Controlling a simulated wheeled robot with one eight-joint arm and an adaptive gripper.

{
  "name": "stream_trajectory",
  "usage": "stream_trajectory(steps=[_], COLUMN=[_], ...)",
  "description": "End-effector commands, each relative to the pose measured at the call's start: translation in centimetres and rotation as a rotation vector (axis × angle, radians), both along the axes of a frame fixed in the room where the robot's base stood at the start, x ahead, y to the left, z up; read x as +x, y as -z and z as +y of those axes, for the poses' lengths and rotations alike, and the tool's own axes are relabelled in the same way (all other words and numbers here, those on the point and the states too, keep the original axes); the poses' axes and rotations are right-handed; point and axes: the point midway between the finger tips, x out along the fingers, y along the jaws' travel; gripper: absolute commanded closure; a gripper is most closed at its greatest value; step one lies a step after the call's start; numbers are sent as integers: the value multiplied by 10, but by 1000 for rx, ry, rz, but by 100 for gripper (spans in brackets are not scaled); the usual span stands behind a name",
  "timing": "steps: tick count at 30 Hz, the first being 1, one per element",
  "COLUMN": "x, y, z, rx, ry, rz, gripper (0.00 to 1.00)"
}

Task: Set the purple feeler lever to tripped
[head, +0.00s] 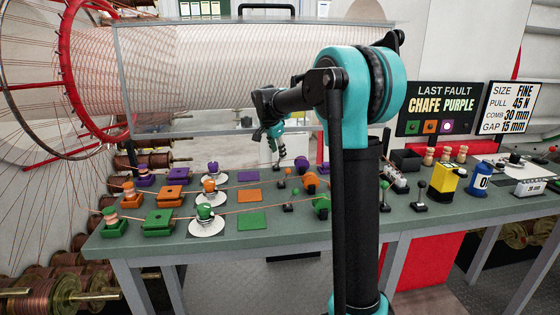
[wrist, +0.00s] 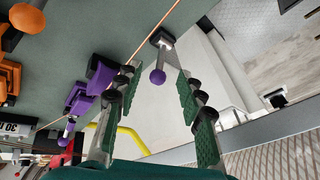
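The purple feeler lever shows in the wrist view as a purple ball (wrist: 157,76) on a short stem with a dark base (wrist: 162,39). My gripper (wrist: 156,88) is open, and its green-padded fingers stand to either side of the ball with gaps on both sides. The ball appears untouched; how deep it sits between the fingers I cannot tell. In the head view my gripper (head: 279,150) points down over the back of the green bench (head: 345,226), and the lever is too small there to read its position.
Purple blocks (wrist: 79,97) and another purple ball (wrist: 64,142) lie left of the fingers in the wrist view. A copper wire (wrist: 160,22) runs close by the lever base. Orange and green stations (head: 158,222) fill the bench front. A fault sign (head: 440,108) reads CHAFE PURPLE.

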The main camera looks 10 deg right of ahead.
Motion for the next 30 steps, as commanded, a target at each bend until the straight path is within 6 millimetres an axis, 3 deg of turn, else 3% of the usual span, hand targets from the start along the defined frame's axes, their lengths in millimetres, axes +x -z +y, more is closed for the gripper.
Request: stream_trajectory(steps=[9, 22, 30], x=[19, 22, 22], y=[43, 51, 51], z=[-10, -12, -12], rx=[0, 0, 0], ry=[1, 0, 0], rz=[0, 0, 0], gripper=[61, 61, 93])
